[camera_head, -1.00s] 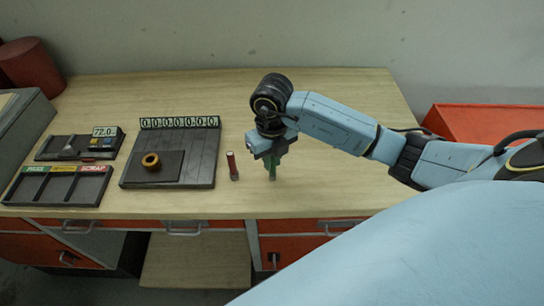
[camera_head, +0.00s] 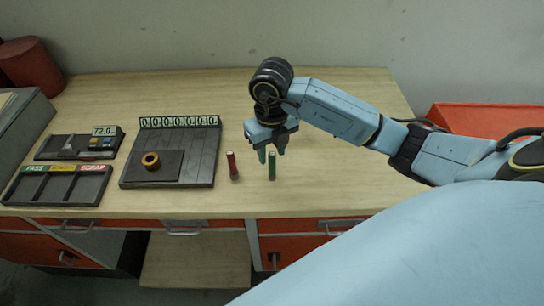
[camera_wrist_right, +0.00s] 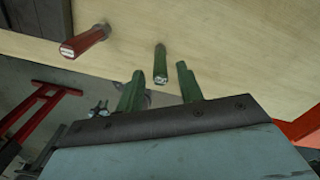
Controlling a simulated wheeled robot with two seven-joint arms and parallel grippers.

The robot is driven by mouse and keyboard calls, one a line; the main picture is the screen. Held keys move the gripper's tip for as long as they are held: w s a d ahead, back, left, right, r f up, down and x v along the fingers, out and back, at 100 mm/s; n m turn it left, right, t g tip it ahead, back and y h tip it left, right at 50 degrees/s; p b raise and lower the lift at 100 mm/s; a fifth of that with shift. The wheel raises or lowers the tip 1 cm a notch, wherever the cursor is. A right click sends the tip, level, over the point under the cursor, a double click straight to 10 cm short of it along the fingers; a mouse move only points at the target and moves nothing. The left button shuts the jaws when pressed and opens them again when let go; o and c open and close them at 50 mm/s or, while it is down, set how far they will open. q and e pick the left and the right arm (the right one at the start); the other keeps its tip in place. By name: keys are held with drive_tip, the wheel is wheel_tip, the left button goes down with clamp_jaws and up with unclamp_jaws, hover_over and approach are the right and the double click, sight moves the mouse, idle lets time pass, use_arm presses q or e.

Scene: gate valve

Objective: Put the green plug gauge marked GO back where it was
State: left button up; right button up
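The green plug gauge (camera_head: 272,167) stands upright on the wooden table, near its front edge. It also shows in the right wrist view (camera_wrist_right: 160,66), just beyond the fingertips. My right gripper (camera_head: 272,153) is open and empty above and around the gauge's top, with a green finger on either side. In the right wrist view its fingertips (camera_wrist_right: 158,76) are clear of the gauge on both sides. The GO marking is too small to read. My left gripper is not in view.
A red plug gauge (camera_head: 232,166) stands just left of the green one. Further left are a dark plate (camera_head: 203,165) with a brass ring (camera_head: 151,161), and a PASS/SCRAP tray (camera_head: 103,186). The table right of the green gauge is clear.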

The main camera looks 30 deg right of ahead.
wheel_tip(320, 180, up, 9)
